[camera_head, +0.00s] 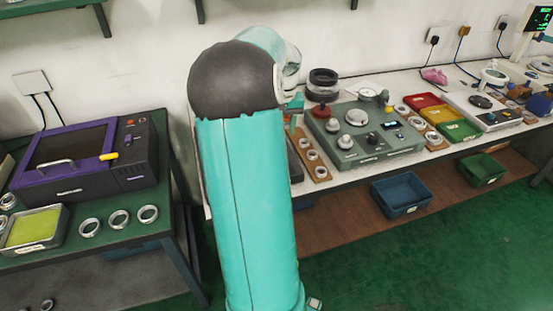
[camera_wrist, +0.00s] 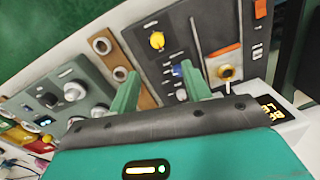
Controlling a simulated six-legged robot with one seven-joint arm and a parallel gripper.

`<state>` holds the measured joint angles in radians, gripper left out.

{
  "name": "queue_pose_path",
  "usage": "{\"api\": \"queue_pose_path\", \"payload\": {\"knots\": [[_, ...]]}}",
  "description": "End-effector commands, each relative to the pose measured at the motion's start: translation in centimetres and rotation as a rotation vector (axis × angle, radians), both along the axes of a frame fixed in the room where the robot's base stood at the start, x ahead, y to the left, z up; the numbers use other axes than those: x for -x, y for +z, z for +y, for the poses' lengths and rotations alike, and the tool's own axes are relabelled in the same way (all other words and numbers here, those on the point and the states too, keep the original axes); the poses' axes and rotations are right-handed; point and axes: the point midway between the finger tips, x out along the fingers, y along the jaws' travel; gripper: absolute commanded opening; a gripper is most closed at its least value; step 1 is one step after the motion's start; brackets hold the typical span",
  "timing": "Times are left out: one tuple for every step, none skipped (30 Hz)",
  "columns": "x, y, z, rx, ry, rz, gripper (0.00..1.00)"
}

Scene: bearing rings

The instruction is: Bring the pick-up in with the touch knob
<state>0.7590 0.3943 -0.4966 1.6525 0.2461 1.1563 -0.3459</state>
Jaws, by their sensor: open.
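In the wrist view, a dark grey control panel (camera_wrist: 205,20) lies beyond my gripper (camera_wrist: 160,71). My gripper is open, with its two green fingers apart and nothing seen between them. I cannot read which is the touch knob, and I cannot make out the pick-up. Whether the fingers touch the panel is unclear.
A grey-green instrument (camera_head: 365,140) with several knobs stands beside a wooden ring board (camera_head: 313,158). Red (camera_head: 421,101), yellow (camera_head: 437,114) and green (camera_head: 458,131) trays lie to its right. A purple-fronted machine (camera_head: 80,155) stands on the left table. Green floor (camera_head: 420,250) is clear in front.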

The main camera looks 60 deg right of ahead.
Motion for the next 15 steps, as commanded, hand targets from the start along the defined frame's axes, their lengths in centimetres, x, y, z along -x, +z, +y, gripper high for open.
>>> {"api": "queue_pose_path", "payload": {"knots": [[0.4,-0.3,-0.4,-0.002,-0.007,0.005,0.48],[0.4,-0.5,-0.5,-0.003,-0.008,0.005,0.48],[0.5,-0.7,-0.5,-0.003,-0.008,0.007,0.48],[0.4,-1.0,-0.5,-0.004,-0.008,0.006,0.48],[0.4,-1.3,-0.4,-0.004,-0.007,0.007,0.48],[0.3,-1.8,-0.4,-0.004,-0.007,0.007,0.48],[0.3,-2.2,-0.3,-0.004,-0.007,0.006,0.48],[0.3,-2.8,-0.3,-0.005,-0.007,0.006,0.48],[0.3,-3.5,-0.2,-0.006,-0.007,0.006,0.48],[0.2,-4.1,-0.2,-0.006,-0.007,0.006,0.48],[0.2,-4.7,-0.2,-0.006,-0.006,0.008,0.48],[0.1,-5.5,-0.1,-0.004,-0.005,0.006,0.48],[0.1,-6.1,-0.1,-0.005,-0.005,0.007,0.48],[0.0,-6.7,0.0,-0.005,-0.004,0.007,0.48],[-0.1,-7.5,0.0,-0.006,-0.003,0.006,0.48]]}}
